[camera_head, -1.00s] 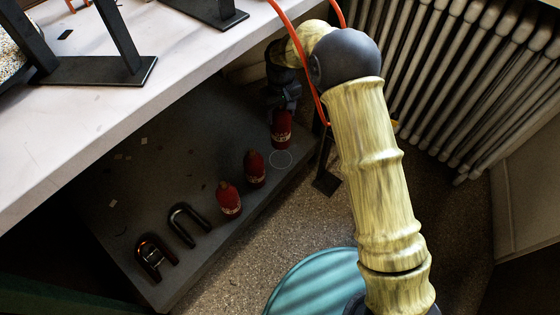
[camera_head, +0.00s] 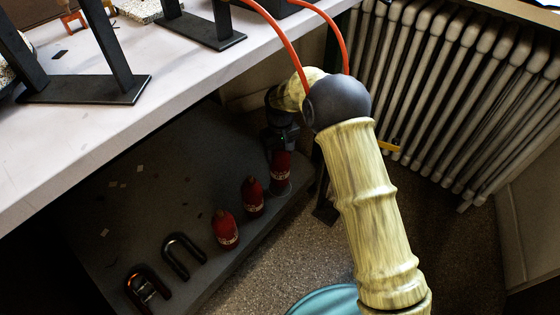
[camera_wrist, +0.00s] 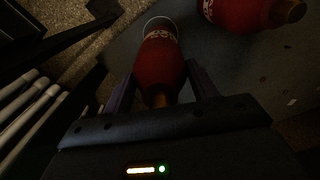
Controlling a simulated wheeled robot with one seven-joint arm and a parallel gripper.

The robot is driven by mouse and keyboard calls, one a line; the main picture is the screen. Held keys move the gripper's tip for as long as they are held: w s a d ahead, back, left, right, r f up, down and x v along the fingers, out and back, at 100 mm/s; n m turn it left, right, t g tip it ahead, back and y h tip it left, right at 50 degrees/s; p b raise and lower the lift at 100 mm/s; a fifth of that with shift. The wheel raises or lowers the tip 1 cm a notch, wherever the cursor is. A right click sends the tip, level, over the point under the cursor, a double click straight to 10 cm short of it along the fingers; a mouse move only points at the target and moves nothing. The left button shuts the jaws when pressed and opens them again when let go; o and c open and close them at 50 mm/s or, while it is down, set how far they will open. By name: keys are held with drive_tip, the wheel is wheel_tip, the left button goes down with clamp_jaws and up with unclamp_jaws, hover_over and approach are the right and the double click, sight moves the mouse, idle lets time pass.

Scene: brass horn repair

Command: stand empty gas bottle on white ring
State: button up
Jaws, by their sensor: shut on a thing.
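My gripper (camera_head: 281,150) is shut on a red gas bottle (camera_head: 280,174), which hangs upright below it at the right end of the dark low shelf. In the wrist view the bottle (camera_wrist: 160,62) lies between the two fingers, neck towards the palm. The white ring (camera_head: 287,192) shows at the foot of the bottle; in the wrist view its pale arc (camera_wrist: 158,20) curves round the far end. The bottle's base is over the ring, but I cannot tell whether it touches the shelf.
Two more red bottles, a near one (camera_head: 225,231) and a middle one (camera_head: 252,198), stand on the shelf (camera_head: 140,225) to the left. Two dark U-shaped pieces (camera_head: 183,256) lie farther left. The white worktop (camera_head: 100,120) overhangs the shelf. A radiator (camera_head: 460,100) is at the right.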

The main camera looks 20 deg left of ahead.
wheel_tip(320, 180, down, 4)
drive_tip(key=shift+b, duration=0.95)
drive_tip(key=shift+r, duration=0.1)
drive_tip(key=o, duration=1.7)
drive_tip(key=shift+f, duration=0.2)
drive_tip(key=shift+r, duration=0.1)
wheel_tip(320, 180, up, 8)
drive_tip(key=p, duration=0.4)
drive_tip(key=shift+p, duration=0.4)
drive_tip(key=shift+f, duration=0.2)
